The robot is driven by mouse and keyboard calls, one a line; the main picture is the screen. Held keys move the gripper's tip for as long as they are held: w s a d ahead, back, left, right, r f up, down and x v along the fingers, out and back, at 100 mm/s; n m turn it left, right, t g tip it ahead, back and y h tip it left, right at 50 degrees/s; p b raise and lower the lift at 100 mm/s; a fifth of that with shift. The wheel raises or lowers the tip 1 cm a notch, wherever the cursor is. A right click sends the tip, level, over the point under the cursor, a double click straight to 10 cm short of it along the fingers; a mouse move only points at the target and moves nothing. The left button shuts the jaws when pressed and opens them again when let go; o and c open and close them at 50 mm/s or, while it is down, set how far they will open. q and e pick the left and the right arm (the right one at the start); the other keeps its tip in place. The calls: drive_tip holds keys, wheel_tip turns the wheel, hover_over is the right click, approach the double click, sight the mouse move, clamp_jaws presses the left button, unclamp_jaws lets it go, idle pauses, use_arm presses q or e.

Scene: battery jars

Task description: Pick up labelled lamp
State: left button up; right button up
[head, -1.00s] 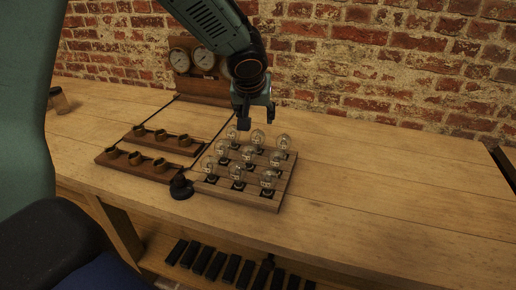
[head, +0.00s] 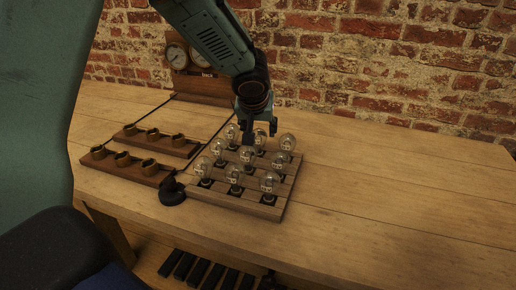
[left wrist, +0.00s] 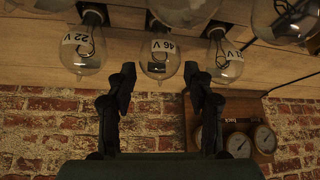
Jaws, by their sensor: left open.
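Clear glass lamps stand in rows on a slatted wooden board (head: 233,207) on the bench. My left gripper (head: 258,132) is open and empty, over the back part of the board. In the left wrist view a lamp marked 46 V (left wrist: 160,62) is in line with the gap between my open fingers (left wrist: 160,85). A lamp marked 22 V (left wrist: 83,50) hangs to its left in that picture. A lamp to its right (left wrist: 223,62) has a label partly hidden, ending in V. In the head view the labels are too small to read. My right gripper is not in view.
Left of the board are two wooden strips with brass sockets (head: 122,159) and a dark round-based piece (head: 172,192). A gauge panel (head: 203,88) stands behind, near the brick wall. The bench to the right is clear. Dark blocks (head: 202,268) lie below the front edge.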

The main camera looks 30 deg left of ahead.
sight(260, 134)
use_arm(q)
drive_tip(key=x, duration=0.3)
drive_tip(key=shift+w+a+f, duration=0.1)
drive_tip(key=shift+w+f, duration=0.15)
drive_tip(key=shift+f, duration=0.1)
drive_tip(key=shift+a+f, duration=0.15)
drive_tip(key=shift+w, duration=0.15)
drive_tip(key=c, duration=0.9)
drive_tip(key=shift+c, duration=0.3)
drive_tip(key=shift+c, duration=0.2)
